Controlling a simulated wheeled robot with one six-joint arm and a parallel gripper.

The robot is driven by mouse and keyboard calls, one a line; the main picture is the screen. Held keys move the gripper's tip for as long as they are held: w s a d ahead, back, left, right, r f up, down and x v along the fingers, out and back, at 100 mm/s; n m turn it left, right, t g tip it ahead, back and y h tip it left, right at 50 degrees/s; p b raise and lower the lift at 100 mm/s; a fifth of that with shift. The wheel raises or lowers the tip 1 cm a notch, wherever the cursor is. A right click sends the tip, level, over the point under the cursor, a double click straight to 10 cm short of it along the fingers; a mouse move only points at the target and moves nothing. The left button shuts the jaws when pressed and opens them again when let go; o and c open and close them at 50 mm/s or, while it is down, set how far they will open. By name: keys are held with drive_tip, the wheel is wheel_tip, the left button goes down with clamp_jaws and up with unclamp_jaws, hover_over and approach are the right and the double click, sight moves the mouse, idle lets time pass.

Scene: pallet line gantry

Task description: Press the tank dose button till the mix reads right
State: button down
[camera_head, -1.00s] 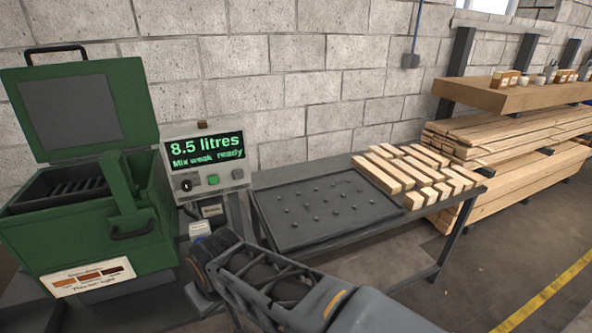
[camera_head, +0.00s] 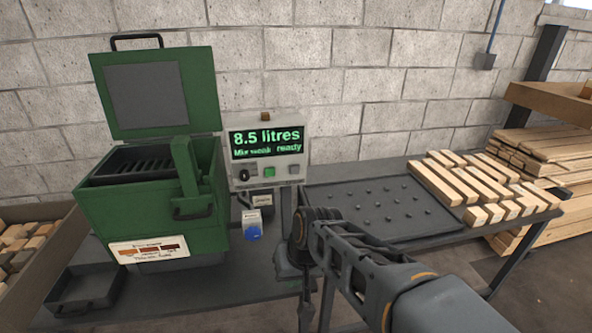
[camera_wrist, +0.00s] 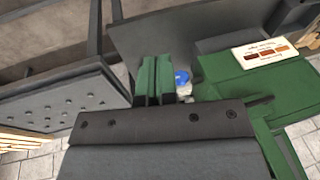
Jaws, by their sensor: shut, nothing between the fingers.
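The display unit (camera_head: 268,150) stands right of the green tank (camera_head: 150,215) and reads "8.5 litres", with "Mix weak ready" below. A black knob (camera_head: 244,175) and a green button (camera_head: 268,171) are on its front. A small pale box with a blue button (camera_head: 252,233) sits below the display; the blue button also shows in the wrist view (camera_wrist: 181,77). My gripper (camera_wrist: 157,62) is shut and empty, its green fingers close beside the blue button in that view. I cannot tell whether they touch it.
A dark studded tray (camera_head: 375,208) lies on the bench to the right, with wooden blocks (camera_head: 480,185) beyond it. A bin of wood offcuts (camera_head: 30,240) and a shallow black tray (camera_head: 85,290) are at the left. Stacked planks stand far right.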

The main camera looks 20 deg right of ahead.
sight(295, 169)
drive_tip(key=w+r+m+t+y+p, duration=0.25)
drive_tip(key=w+m+y, duration=0.55)
drive_tip(key=w, duration=0.4)
drive_tip(key=w+d+m+t+p, duration=0.2)
drive_tip(key=w+d+m+t, duration=0.7)
drive_tip(key=w+d, duration=0.2)
drive_tip(key=shift+d+r+m, duration=0.15)
drive_tip(key=shift+d+m, duration=0.15)
drive_tip(key=shift+d, duration=0.85)
drive_tip(key=shift+w+d+p, duration=0.15)
drive_tip(key=shift+w+d, duration=0.1)
drive_tip(key=shift+w, duration=1.15)
drive_tip(key=shift+w+d+p, duration=0.2)
drive_tip(key=shift+w+d, duration=0.1)
drive_tip(key=shift+w, duration=1.15)
drive_tip(key=shift+w+d+p, duration=0.15)
drive_tip(key=shift+w+d, duration=0.1)
drive_tip(key=shift+w, duration=1.15)
